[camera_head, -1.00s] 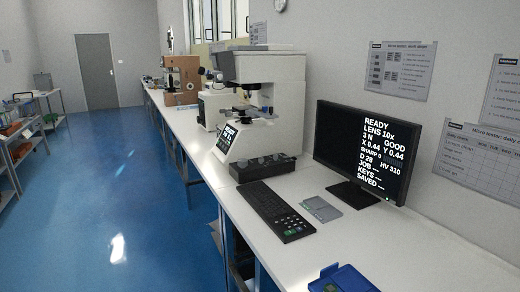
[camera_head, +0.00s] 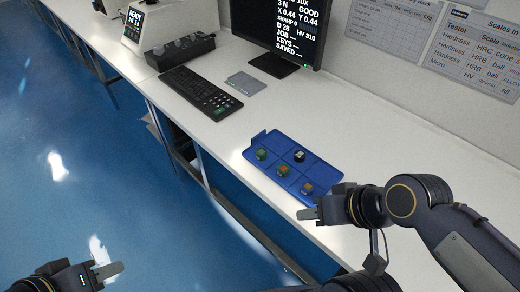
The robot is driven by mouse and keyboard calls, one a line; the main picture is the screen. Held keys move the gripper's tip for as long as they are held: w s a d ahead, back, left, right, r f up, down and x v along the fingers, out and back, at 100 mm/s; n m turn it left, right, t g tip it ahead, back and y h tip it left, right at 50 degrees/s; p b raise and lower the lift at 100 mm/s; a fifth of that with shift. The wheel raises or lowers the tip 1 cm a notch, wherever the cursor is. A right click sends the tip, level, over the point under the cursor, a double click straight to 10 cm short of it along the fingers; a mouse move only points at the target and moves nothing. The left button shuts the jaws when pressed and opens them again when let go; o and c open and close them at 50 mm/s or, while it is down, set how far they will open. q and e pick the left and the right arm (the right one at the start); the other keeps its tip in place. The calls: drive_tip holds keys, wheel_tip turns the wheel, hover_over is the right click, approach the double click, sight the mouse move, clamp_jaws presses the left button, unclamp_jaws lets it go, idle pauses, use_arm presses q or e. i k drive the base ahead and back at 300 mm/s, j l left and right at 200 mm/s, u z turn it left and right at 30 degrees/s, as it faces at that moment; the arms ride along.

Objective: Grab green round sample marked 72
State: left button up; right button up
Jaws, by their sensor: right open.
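A blue tray (camera_head: 272,139) lies on the white bench with several small samples in its compartments. A green-topped sample (camera_head: 261,154) sits in the far-left compartment. Another sample with green and orange-red (camera_head: 283,170) is in the near-left part. The numbers on them are too small to read, so I cannot tell which is marked 72. My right gripper (camera_head: 308,214) is open and empty, just in front of the tray's near-right corner. My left gripper (camera_head: 112,270) is low at the left over the floor, away from the bench; its jaw opening is unclear.
A keyboard (camera_head: 201,91), grey pad (camera_head: 246,83), control box (camera_head: 180,51) and monitor (camera_head: 280,30) stand farther back. The bench between keyboard and tray is clear.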

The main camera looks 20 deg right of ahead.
sight(261, 154)
drive_tip(key=i+j+z, duration=0.45)
drive_tip(key=i+j, duration=0.25)
drive_tip(key=j, duration=0.15)
